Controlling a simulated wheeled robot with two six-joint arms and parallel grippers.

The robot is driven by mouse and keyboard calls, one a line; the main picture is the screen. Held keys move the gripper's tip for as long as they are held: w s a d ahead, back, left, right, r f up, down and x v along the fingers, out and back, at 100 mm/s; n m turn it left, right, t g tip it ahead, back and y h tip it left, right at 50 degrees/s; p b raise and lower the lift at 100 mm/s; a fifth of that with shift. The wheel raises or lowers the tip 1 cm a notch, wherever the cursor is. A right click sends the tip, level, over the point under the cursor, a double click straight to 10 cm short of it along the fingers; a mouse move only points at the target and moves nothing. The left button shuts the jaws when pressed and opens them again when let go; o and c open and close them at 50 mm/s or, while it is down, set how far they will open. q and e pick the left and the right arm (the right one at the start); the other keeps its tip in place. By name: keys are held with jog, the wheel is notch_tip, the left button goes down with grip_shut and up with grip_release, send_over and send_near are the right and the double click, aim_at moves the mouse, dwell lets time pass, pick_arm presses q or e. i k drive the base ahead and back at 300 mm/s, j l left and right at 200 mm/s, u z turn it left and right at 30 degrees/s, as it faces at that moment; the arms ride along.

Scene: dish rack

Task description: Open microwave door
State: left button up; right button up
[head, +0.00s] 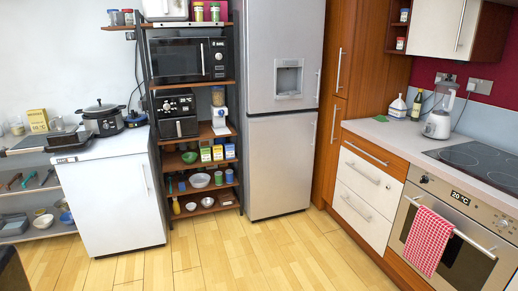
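The microwave (175,60) is black with a dark glass door that looks shut. It stands on an upper shelf of the dark-framed shelving unit, left of the fridge. Its upright silver door handle (203,59) is on the door's right side, next to the control panel (219,57) with its display, buttons and knob. Neither of my grippers is in this view, and nothing touches the microwave.
The tall grey fridge (283,150) stands right of the shelves. A white low cabinet (113,205) stands to the left, with a slow cooker (102,119) on top. An oven (450,240) and drawers are at the right. The wooden floor (235,262) in front is clear.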

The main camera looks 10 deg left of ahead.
aim_at(186, 59)
jog(key=i+j+u, duration=0.15)
jog(key=i+u, duration=0.2)
jog(key=i, duration=0.3)
jog(key=i+u, duration=0.35)
jog(key=i, duration=0.3)
jog(key=i+l+u, duration=0.15)
jog(key=i+u, duration=0.2)
jog(key=i, duration=0.3)
